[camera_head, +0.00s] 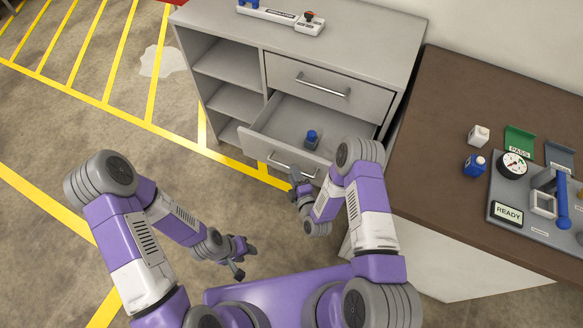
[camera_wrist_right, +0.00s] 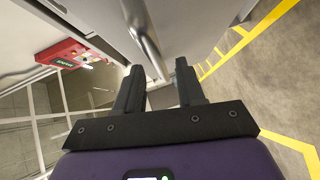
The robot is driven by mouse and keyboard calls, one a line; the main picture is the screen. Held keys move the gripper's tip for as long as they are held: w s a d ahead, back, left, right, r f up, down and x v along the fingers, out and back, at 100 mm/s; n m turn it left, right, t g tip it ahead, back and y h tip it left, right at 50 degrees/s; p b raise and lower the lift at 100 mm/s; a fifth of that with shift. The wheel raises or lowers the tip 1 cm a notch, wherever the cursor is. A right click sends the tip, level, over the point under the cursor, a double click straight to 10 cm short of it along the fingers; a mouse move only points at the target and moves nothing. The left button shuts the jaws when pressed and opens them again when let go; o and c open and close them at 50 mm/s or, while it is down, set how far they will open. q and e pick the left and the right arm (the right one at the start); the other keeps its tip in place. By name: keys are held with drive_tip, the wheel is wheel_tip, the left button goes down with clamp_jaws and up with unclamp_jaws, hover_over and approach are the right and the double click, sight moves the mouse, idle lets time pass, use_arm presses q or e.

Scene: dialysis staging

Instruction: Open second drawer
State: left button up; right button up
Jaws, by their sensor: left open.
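The grey cabinet's second drawer (camera_head: 262,135) is pulled out, showing its inside in the head view. Its bar handle (camera_head: 293,165) is on the front. A small blue-topped item (camera_head: 312,138) stands in the drawer. My right gripper (camera_head: 300,182) is by this drawer front, close to the handle. In the right wrist view its two fingers (camera_wrist_right: 160,85) are apart, and a metal bar handle (camera_wrist_right: 145,45) runs in the space ahead of and between them; contact cannot be told. My left gripper (camera_head: 240,258) is open and empty over the floor, left of the drawer.
The top drawer (camera_head: 308,85) is shut. Open shelves (camera_head: 225,65) are on the cabinet's left. A brown table (camera_head: 440,130) at the right holds a device panel (camera_head: 510,215), a gauge and small bottles. The floor at left, with yellow lines, is mostly free.

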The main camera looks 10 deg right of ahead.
drive_tip(key=v, duration=0.4)
drive_tip(key=shift+p, duration=0.3)
drive_tip(key=s+a+m+g+y+p, duration=0.1)
drive_tip(key=s+m+g, duration=1.4)
drive_tip(key=s+m, duration=0.4)
drive_tip(key=shift+s+a+f+m+g+p, duration=0.3)
drive_tip(key=shift+m+g+p, duration=0.1)
drive_tip(key=shift+m, duration=0.7)
